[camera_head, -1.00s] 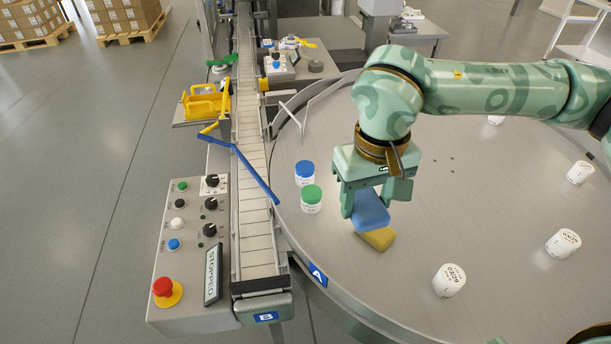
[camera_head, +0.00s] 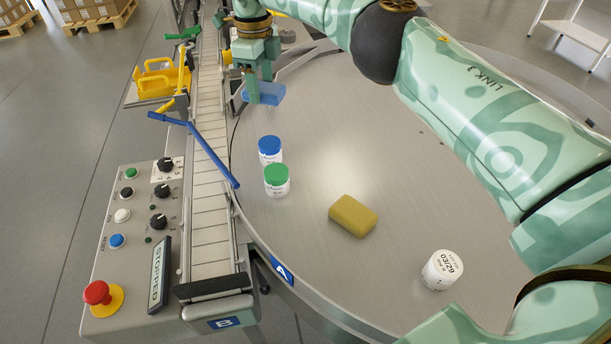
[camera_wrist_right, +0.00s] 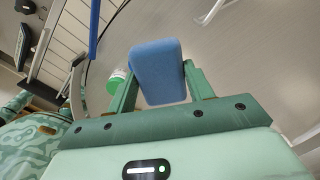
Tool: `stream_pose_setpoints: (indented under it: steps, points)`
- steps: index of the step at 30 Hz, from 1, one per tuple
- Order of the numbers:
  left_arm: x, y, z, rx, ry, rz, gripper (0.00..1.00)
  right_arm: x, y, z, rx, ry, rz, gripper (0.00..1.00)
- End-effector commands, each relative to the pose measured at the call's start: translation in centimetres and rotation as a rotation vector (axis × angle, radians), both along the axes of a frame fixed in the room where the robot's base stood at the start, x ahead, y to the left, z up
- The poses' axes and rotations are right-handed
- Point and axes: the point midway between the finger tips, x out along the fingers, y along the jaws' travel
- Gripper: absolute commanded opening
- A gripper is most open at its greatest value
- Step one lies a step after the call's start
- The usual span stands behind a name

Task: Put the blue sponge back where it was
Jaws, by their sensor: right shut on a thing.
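The blue sponge (camera_head: 268,93) is held by my right gripper (camera_head: 258,84) above the far left part of the round metal table (camera_head: 330,130), close to the conveyor side. In the right wrist view the blue sponge (camera_wrist_right: 158,72) sits between the two fingers of my right gripper (camera_wrist_right: 158,80). A yellow sponge (camera_head: 353,215) lies alone on the table, nearer the front. My left gripper is not in view.
A blue-lidded jar (camera_head: 270,150) and a green-lidded jar (camera_head: 277,180) stand at the table's left edge.

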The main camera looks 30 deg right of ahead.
Motion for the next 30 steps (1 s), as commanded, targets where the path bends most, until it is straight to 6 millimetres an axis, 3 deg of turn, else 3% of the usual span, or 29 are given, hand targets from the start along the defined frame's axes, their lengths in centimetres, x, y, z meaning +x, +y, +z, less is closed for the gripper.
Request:
stream_pose_setpoints:
  steps: [6, 14, 23, 30]
  points:
    - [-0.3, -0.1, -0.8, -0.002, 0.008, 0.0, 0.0, 1.0, -0.4, -0.3, 0.005, -0.008, -0.224, 0.34]
    - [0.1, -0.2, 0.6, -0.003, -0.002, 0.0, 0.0, -0.1, -1.0, -0.6, 0.005, -0.006, -0.247, 0.34]
    - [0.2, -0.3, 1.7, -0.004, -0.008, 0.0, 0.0, -3.1, -1.7, -2.1, 0.006, -0.008, -0.246, 0.34]
    - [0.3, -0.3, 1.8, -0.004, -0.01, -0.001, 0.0, -6.7, -2.8, -3.9, 0.006, -0.007, -0.247, 0.34]
